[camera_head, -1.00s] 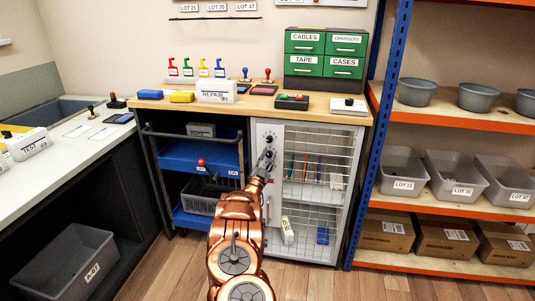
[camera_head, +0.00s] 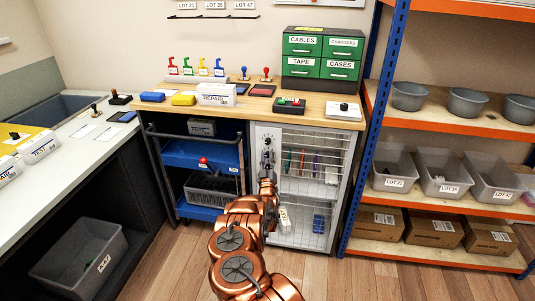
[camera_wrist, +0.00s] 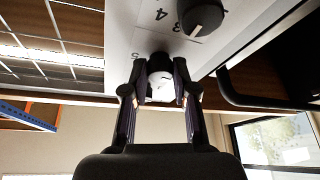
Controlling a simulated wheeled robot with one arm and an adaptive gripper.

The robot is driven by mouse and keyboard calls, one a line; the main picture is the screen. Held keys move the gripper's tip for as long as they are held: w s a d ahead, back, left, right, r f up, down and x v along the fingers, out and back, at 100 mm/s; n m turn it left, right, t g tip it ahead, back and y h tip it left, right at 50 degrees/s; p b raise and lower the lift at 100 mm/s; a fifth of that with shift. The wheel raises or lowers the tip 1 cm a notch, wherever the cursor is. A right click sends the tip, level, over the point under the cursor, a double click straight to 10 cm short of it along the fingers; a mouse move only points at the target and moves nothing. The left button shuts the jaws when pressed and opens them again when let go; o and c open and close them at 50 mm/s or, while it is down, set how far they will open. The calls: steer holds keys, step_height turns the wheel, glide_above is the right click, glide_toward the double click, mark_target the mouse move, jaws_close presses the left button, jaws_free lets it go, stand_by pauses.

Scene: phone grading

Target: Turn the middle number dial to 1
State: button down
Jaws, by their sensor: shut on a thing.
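The white cabinet panel (camera_head: 257,150) carries a vertical row of dark number dials. The upper dial (camera_head: 268,139) shows in the head view, above my gripper (camera_head: 267,161). In the wrist view my gripper (camera_wrist: 160,82) is shut on a round dial (camera_wrist: 160,65), with one finger on each side. This dial looks pale in the glare and its pointer is unclear. A black dial (camera_wrist: 203,14) with a white pointer mark is close by, with printed numbers such as 4 and 3 beside it. My gripper hides the lower panel in the head view, so I cannot tell which dial is held.
A wire-mesh door (camera_head: 315,165) is right of the panel, and a dark handle (camera_wrist: 240,90) passes near my gripper. The blue trolley (camera_head: 200,155) stands to the left. The wooden worktop (camera_head: 290,113) is above, and the orange shelf rack (camera_head: 450,120) is at right.

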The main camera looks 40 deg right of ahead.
steer(key=shift+w+a+r+n+y+p, duration=0.15)
steer(key=shift+n+y+p, duration=0.15)
steer(key=shift+n+p, duration=0.35)
steer(key=c, duration=1.1)
jaws_free()
steer(key=shift+o, duration=0.9)
steer(key=v, duration=1.2)
steer(key=shift+d+f, duration=0.2)
steer(key=shift+f, duration=0.05)
